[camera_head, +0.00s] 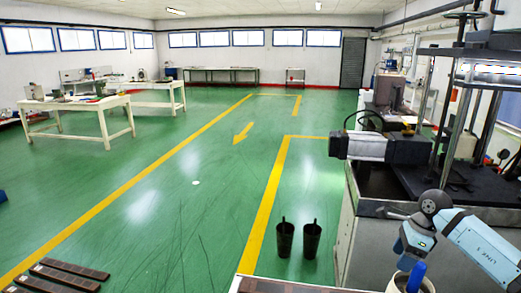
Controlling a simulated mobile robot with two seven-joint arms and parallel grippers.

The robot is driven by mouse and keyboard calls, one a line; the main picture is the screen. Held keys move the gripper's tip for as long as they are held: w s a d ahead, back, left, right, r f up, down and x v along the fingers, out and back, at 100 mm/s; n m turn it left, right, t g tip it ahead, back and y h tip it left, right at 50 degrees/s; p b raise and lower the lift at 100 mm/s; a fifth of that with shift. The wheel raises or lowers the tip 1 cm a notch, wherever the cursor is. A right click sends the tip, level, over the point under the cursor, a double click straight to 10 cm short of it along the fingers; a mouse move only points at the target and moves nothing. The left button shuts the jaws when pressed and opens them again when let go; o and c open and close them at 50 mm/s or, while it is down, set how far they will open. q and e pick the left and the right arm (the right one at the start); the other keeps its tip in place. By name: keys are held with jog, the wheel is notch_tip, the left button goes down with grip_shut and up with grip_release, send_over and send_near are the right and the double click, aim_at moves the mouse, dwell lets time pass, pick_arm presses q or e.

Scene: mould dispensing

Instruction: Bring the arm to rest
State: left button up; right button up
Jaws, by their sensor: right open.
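My right arm comes in from the lower right corner. It is pale blue and grey, bent at a dark round joint, with its end pointing down. My right gripper (414,277) is at the bottom edge, right of centre, partly cut off. It is open, and I see nothing held in it. It is beside the front of the grey machine cabinet (345,235). My left arm and gripper are not in view.
Two dark pots (285,238) stand side by side on the green floor. Dark flat slabs (70,270) lie at the bottom left. A machine with a dark block (380,147) fills the right. White tables (80,105) stand at the far left. The central floor is clear.

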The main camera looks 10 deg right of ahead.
jog(key=s+a+f+m+t+y+p, duration=0.1)
jog(key=s+a+m+t+y+p, duration=0.2)
jog(key=a+m+y, duration=0.7)
jog(key=s+a+f+m+t+y, duration=0.1)
jog(key=s+a+f+t+y, duration=0.35)
jog(key=a, duration=1.05)
jog(key=s+f+m+t+h+p, duration=0.1)
jog(key=s+f+m+h, duration=0.2)
jog(key=s+m, duration=0.4)
jog(key=s+f+m+t+h+p, duration=0.1)
jog(key=s+f+m+h, duration=0.3)
jog(key=m, duration=1.2)
jog(key=s+f+m+t+h+p, duration=0.1)
jog(key=s+f+m+h, duration=0.3)
jog(key=s+m+h, duration=0.3)
jog(key=s+m, duration=0.2)
jog(key=m, duration=0.2)
jog(key=shift+s+d+f+m+p, duration=0.25)
jog(key=shift+s+d+m+p, duration=0.05)
jog(key=shift+m+p, duration=0.1)
jog(key=shift+h, duration=0.25)
